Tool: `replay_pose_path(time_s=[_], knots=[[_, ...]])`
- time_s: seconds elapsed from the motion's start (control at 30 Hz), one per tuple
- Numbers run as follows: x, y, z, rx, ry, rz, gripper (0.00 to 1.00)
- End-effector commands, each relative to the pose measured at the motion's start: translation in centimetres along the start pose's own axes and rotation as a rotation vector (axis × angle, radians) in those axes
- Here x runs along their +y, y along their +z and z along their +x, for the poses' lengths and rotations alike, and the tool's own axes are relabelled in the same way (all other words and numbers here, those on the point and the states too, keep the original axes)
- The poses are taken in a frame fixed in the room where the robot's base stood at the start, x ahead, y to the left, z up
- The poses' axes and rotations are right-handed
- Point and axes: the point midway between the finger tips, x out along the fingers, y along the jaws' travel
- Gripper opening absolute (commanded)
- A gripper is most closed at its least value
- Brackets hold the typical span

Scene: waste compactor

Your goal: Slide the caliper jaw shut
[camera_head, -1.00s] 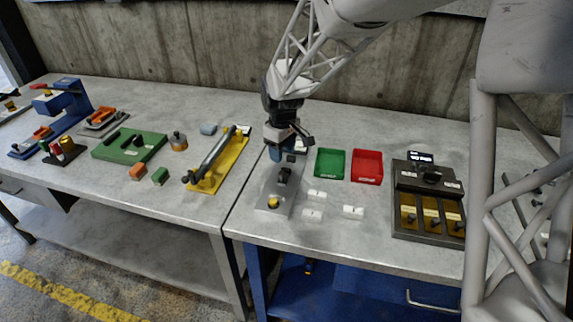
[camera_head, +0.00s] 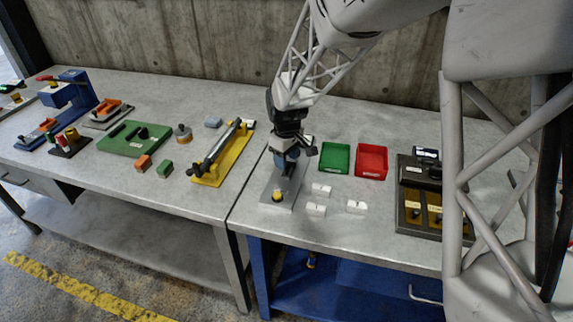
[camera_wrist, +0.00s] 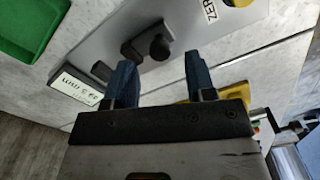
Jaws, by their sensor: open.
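The caliper is a pale grey plate (camera_head: 271,181) with a yellow button (camera_head: 277,196) at its front end. In the wrist view its bare plate (camera_wrist: 195,22) carries a dark sliding block with a round black knob (camera_wrist: 159,46). A small separate dark block (camera_wrist: 102,71) stands beside a white display (camera_wrist: 80,90); a gap shows between the two dark blocks. My gripper (camera_wrist: 161,82) is open, its two blue fingers apart and empty. The knob appears beyond the fingertips, between them in the picture; contact cannot be told. In the head view my gripper (camera_head: 286,168) hides most of the slider.
A green bin (camera_head: 335,158) and a red bin (camera_head: 372,162) stand right of the plate. Several white labelled blocks (camera_head: 321,190) lie in front of them. A yellow fixture (camera_head: 225,160) is to the left. A dark panel (camera_head: 415,215) stands at the right.

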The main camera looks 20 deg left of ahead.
Motion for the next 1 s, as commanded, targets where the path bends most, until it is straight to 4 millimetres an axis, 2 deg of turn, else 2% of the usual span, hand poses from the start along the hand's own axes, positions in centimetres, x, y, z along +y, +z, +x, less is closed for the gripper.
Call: replay_pose_path(time_s=[0.1, 0.3, 0.67, 0.9, 1.0], knots=[[0.0, 0.0, 1.3, -0.001, -0.001, 0.0, 0.5], [0.0, 0.0, 2.7, -0.001, -0.001, 0.0, 0.5], [0.0, 0.0, 2.9, 0.0, 0.0, 0.0, 0.49], [0.0, 0.0, 2.9, 0.0, 0.0, 0.0, 0.12], [0.0, 0.0, 2.8, 0.0, 0.0, 0.0, 0.01]])
